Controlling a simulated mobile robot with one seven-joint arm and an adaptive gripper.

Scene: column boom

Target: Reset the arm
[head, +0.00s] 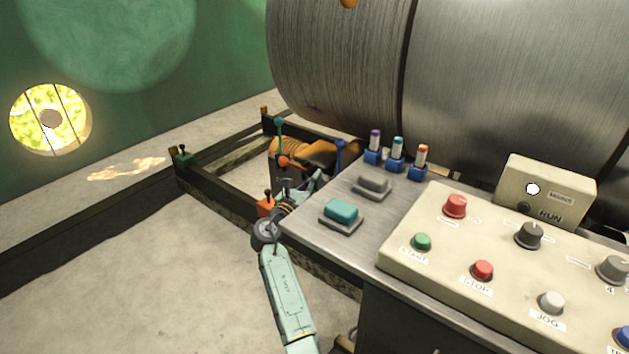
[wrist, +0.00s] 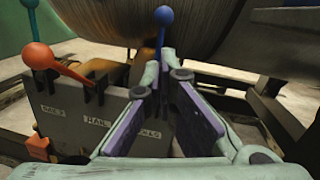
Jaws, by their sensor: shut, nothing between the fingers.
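My arm (head: 287,295) reaches up from the bottom of the head view, past the left edge of the metal desk. My gripper (head: 318,182) is small and partly blurred there, close to the lever box. In the wrist view my gripper (wrist: 165,72) has its two purple-lined fingers drawn together, shut and empty. Its tips point at the lever box, just below the blue-knobbed lever (wrist: 163,18). I cannot tell whether the tips touch anything.
The lever box (wrist: 95,115) carries an orange-knobbed lever (wrist: 38,55) and a teal one (head: 279,123). A large steel drum (head: 340,60) stands behind. The desk (head: 325,238) holds a button panel (head: 455,265) and a teal block (head: 341,210). Floor at left (head: 130,260) is clear.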

